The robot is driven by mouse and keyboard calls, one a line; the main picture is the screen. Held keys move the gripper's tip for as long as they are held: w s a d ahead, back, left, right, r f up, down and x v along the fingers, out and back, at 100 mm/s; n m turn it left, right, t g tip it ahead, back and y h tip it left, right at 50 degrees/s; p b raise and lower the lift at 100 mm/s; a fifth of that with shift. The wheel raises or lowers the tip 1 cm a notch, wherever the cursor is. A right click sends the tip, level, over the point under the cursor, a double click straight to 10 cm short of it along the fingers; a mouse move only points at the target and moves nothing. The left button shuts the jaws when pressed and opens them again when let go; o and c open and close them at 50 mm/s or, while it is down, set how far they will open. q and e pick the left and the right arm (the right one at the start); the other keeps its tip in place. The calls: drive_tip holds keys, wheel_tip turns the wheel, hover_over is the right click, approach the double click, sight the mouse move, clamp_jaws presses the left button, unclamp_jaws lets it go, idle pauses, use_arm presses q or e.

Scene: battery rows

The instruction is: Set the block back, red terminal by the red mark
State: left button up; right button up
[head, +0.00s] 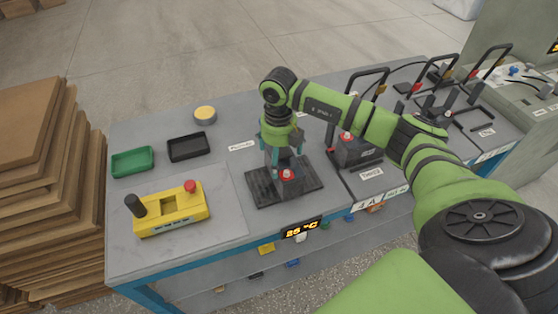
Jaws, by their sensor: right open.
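A dark grey block (289,186) with a red terminal on its top stands on a black ribbed base plate (257,190) near the front edge of the bench. The red terminal faces the front side. My right gripper (284,158) points down over the block from behind, its fingers open around or just above its rear part. The gripper hides the back of the block, and I cannot tell whether the fingers touch it. No red mark can be made out clearly. My left gripper is not in view.
A yellow control box (172,211) with a red button and black knob stands front left. Green (132,162) and black (188,147) trays and a yellow-topped round tin (205,115) lie behind it. Right of the plate, a second red-terminal block (357,152) and black handles crowd the bench.

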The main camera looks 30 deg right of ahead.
wheel_tip(320, 180, up, 10)
drive_tip(key=shift+r+b, duration=0.1)
drive_tip(key=shift+b, duration=0.75)
drive_tip(key=shift+a, duration=0.1)
